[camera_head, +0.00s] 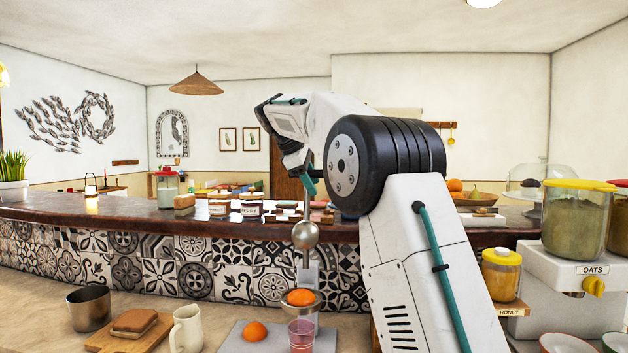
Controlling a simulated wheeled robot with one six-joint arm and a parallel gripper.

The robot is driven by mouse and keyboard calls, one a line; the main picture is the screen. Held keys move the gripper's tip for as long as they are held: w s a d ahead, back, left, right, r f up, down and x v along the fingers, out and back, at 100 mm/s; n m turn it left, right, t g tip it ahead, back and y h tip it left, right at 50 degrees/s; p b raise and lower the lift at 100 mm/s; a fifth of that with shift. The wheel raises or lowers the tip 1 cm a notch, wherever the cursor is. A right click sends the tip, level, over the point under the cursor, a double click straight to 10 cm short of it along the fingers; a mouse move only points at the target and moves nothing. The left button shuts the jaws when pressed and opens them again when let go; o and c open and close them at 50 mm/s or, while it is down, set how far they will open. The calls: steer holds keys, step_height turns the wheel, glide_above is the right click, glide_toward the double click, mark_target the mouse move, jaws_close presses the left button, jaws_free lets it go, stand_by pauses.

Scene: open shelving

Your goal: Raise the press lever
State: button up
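The press (307,268) stands on the counter just left of my arm. My gripper (309,184) is at the end of the folded arm, above the silver ball in the picture. It is small and partly hidden, so its fingers and any contact with the press cannot be made out.
A loose orange (255,331) lies left of the press on a grey board (232,346). A white mug (186,330), bread on a wooden board (105,343) and a metal pot (88,308) stand further left.

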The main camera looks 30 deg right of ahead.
steer(key=shift+w+a+f, duration=0.1)
steer(key=shift+w, duration=0.05)
steer(key=v, duration=0.7)
steer(key=shift+r, duration=0.4)
steer(key=shift+a, duration=0.1)
